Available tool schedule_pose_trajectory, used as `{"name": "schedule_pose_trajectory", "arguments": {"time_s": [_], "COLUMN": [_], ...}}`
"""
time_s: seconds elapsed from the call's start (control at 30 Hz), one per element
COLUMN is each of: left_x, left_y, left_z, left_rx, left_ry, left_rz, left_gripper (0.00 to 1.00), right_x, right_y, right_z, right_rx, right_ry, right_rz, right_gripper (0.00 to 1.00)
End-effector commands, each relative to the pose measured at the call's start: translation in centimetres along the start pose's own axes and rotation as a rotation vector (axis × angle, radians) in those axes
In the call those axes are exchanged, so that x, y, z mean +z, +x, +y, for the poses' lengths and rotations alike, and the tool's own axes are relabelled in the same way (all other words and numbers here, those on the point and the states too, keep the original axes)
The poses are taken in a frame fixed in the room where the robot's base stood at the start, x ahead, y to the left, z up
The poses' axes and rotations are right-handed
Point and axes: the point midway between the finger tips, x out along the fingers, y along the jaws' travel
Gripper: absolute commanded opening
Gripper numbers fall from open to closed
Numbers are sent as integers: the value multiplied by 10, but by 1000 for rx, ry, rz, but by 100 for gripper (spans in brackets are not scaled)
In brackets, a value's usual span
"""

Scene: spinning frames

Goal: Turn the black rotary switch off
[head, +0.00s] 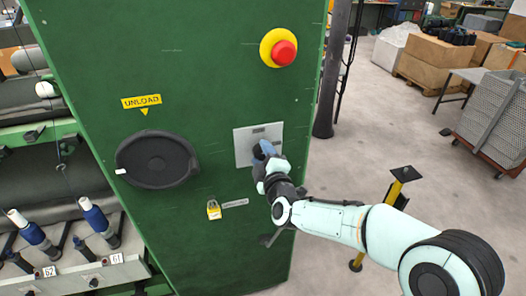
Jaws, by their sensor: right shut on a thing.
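A light grey switch plate (243,152) is fixed on the green machine panel. My right gripper (260,152) is at the right part of this plate, at the end of my white arm coming in from the lower right. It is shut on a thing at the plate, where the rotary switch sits. The black rotary switch itself is mostly hidden behind the gripper, and its turn position cannot be told. My left gripper is not in view.
The green panel (210,60) carries a red emergency button (284,53) on a yellow base, a black round part (156,160) and a yellow padlock (213,210). A yellow post (397,185) stands right of the panel. Cardboard boxes (437,55) and a mesh cart (495,115) stand farther right.

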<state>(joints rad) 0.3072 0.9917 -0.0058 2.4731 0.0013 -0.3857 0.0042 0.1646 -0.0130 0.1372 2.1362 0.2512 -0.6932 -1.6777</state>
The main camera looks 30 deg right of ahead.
Motion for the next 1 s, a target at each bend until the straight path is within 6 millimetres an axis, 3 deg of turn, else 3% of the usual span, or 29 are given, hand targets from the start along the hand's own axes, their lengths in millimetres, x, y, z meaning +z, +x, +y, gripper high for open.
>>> {"name": "schedule_pose_trajectory", "arguments": {"time_s": [0.4,1.0], "left_x": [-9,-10], "left_y": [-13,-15], "left_z": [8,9], "left_rx": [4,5], "left_ry": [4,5], "left_rz": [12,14], "left_gripper": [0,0], "right_x": [-1,0], "right_y": [0,0], "right_z": [-1,-2], "right_rx": [2,2], "right_ry": [-232,-286], "right_rz": [-13,-18], "right_gripper": [20,20]}}
